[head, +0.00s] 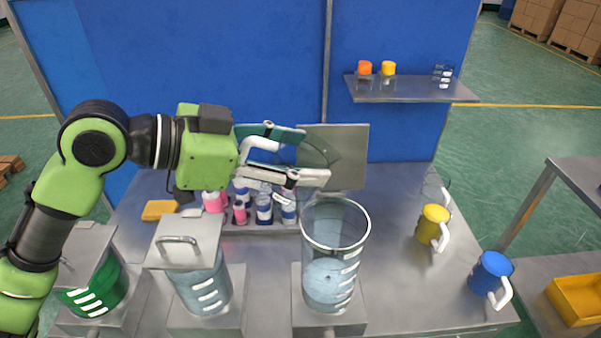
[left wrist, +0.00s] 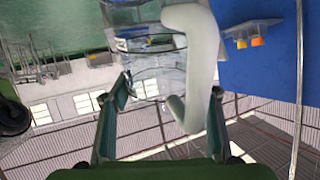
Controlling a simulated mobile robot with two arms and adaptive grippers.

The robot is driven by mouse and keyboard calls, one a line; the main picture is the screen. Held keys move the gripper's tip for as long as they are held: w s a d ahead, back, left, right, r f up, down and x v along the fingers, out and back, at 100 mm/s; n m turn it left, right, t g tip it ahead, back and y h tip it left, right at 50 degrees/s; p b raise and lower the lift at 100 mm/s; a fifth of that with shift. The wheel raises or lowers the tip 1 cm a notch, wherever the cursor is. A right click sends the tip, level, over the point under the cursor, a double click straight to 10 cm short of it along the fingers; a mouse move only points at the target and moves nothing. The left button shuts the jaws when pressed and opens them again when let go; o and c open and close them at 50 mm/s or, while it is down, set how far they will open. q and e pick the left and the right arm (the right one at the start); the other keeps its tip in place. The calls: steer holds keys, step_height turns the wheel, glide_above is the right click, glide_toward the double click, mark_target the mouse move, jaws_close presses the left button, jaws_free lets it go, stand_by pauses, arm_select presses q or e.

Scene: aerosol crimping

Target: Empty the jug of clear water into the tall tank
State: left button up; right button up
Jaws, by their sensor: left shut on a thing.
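My left gripper (head: 308,155) is shut on the white handle (head: 262,146) of a clear jug (head: 320,150). The handle also shows between the fingers in the left wrist view (left wrist: 193,60), with the see-through jug body (left wrist: 145,50) beside it. The jug is above and behind the rim of the tall tank (head: 348,225). Its outline is faint, so I cannot tell its tilt or how much water is in it. The tall tank is clear, open at the top, and has clear liquid low inside. My right gripper is not in view.
A grey panel (head: 351,178) stands upright behind the tall tank. A lidded tank (head: 208,290) and a green tank (head: 98,290) stand to the left. Small bottles (head: 264,208) stand behind. A yellow jug (head: 431,222) and a blue jug (head: 490,272) stand at the right.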

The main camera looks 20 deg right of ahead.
arm_select(q)
steer(key=shift+f+n+h+b, duration=0.4)
steer(key=shift+h+b, duration=0.6)
steer(key=shift+b, duration=0.95)
steer(key=shift+f+n+h+b, duration=0.2)
steer(key=shift+f+h+b, duration=0.6)
steer(key=shift+b, duration=1.15)
steer(key=shift+r+h, duration=0.35)
steer(key=shift+h, duration=0.05)
steer(key=shift+w+r+p, duration=0.1)
steer(key=shift+r+p, duration=0.5)
steer(key=shift+r, duration=0.35)
steer(key=shift+d+r+p, duration=0.1)
steer(key=shift+r+p, duration=0.65)
steer(key=shift+r, duration=0.45)
steer(key=shift+f, duration=0.15)
